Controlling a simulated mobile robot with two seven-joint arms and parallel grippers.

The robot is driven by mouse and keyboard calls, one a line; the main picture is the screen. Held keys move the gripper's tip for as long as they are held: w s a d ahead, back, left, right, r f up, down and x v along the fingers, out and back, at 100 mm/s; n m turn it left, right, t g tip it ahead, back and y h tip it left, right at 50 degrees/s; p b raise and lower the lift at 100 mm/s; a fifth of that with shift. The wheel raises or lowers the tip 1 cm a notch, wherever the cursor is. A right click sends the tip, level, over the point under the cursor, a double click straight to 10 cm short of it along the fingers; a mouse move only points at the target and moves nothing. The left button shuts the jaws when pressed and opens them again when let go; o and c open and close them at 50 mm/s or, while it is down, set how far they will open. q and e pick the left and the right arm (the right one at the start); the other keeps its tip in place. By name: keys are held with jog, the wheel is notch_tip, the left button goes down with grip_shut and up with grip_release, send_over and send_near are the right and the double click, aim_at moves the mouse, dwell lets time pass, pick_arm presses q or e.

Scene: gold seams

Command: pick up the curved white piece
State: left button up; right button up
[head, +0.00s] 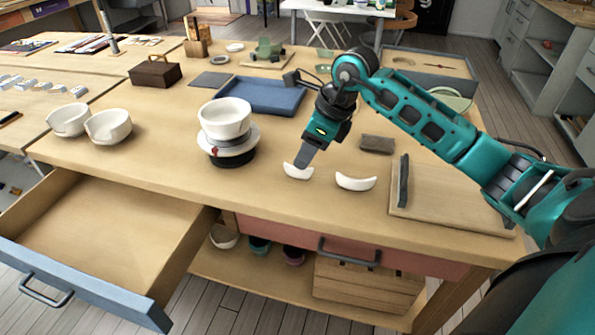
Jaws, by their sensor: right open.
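Two small curved white pieces lie on the wooden table. The left curved white piece (298,172) is right below the fingertips of my right gripper (304,156). The other curved white piece (356,182) lies a little to its right, apart from the gripper. My right gripper points down and is open. Its fingers overlap in this view, and I cannot tell whether they touch the left piece or are around it. My left gripper is not in view.
A white bowl (224,115) sits on a round stand (232,158) left of the gripper. A blue tray (259,106) lies behind. A grey block (377,144) and a board (452,205) are at the right. Two broken white bowls stand at the left. An open drawer (90,285) juts out front left.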

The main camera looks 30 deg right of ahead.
aim_at(298, 171)
jog(key=x, duration=0.4)
jog(key=shift+f, duration=0.1)
jog(key=shift+c, duration=0.4)
grip_shut()
